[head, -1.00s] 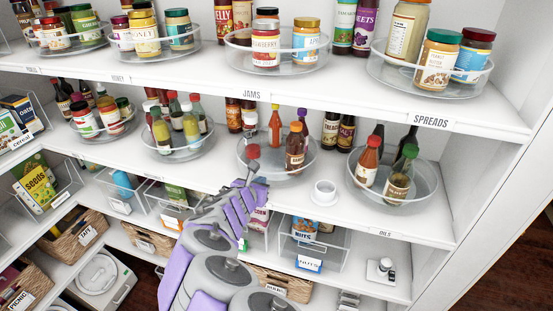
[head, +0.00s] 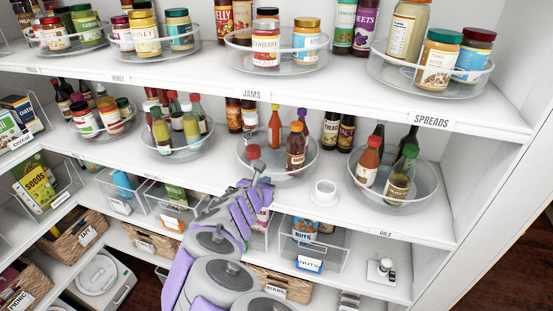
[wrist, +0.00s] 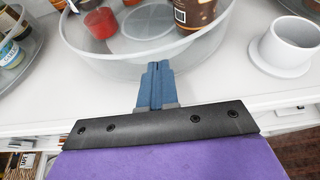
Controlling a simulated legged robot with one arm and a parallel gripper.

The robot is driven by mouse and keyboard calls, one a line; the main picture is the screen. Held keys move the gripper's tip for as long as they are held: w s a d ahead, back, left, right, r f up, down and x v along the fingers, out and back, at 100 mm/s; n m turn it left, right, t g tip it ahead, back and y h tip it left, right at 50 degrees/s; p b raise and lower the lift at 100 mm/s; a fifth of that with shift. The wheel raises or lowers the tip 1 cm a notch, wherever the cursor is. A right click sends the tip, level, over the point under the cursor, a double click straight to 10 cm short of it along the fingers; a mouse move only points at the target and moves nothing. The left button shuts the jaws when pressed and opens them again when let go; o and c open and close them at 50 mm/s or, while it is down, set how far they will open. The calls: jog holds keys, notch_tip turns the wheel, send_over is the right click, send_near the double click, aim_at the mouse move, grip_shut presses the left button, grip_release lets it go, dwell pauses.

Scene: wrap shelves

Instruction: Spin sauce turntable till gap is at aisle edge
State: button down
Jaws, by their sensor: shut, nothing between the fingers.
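The sauce turntable (head: 279,173) is a round clear tray on the middle shelf. Bare floor shows between the red cap and the brown bottle. In the head view my gripper (head: 263,180) hides part of the turntable's front left.
A white cup-like ring (head: 324,192) stands on the shelf to the right, near the front edge. Other turntables flank it, one with oils (head: 418,200) and one with bottles (head: 165,151). The upper shelf (head: 330,87) overhangs. Clear bins (head: 335,262) sit below.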

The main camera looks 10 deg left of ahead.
jog(key=shift+s+p, duration=0.5)
jog(key=shift+s, duration=1.25)
